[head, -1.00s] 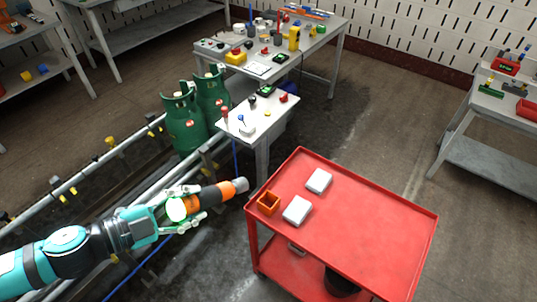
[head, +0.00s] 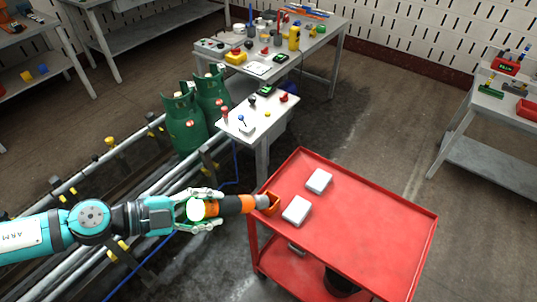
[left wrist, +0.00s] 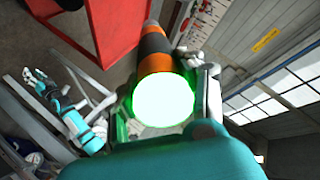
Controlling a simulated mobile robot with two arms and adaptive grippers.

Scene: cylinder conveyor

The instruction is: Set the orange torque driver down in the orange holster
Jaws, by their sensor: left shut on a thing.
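My left gripper (head: 203,208) is shut on the orange torque driver (head: 234,205), an orange and black cylinder lying nearly level, with a grey nose pointing right. In the left wrist view the driver (left wrist: 155,48) shows its glowing white-green end towards the camera. The orange holster (head: 272,206), a small open box, stands on the left edge of the red cart. The driver's nose overlaps the holster in the head view; I cannot tell whether it is above it or touching it. A teal arm with a pale gripper (left wrist: 38,84), probably my right one, shows in the left wrist view; its jaws are unclear.
The red cart (head: 365,220) also carries two white boxes (head: 297,210) just right of the holster. A small side table (head: 250,125) with knobs and green gas cylinders (head: 184,122) stand behind. Pipes run along the left. The cart's right part is clear.

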